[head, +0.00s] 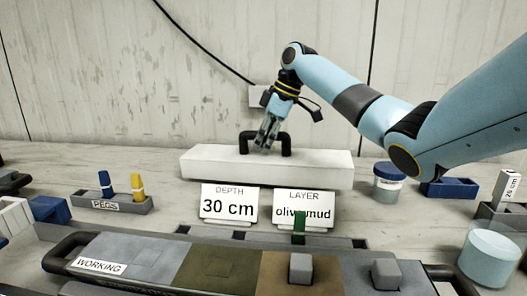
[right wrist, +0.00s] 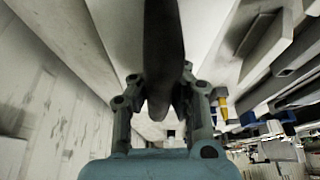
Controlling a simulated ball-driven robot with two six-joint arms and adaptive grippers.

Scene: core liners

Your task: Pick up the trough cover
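The trough cover appears to be the long white slab (head: 230,166) with a black arched handle (head: 286,143); it rests at the back of the bench near the wall. My right gripper (head: 265,143) points down at the handle, its fingertips at the crossbar between the two posts. In the right wrist view, the dark handle (right wrist: 163,45) runs between the two fingers (right wrist: 165,90). Whether the fingers press on it cannot be made out. My left gripper is not in view.
Two signs, DEPTH (head: 229,203) and LAYER (head: 304,207), stand before the slab. The WORKING tray (head: 150,250) with grey blocks fills the front. A peg holder (head: 110,204) stands left; a lidded jar (head: 388,184) and a blue bin (head: 449,188) stand right.

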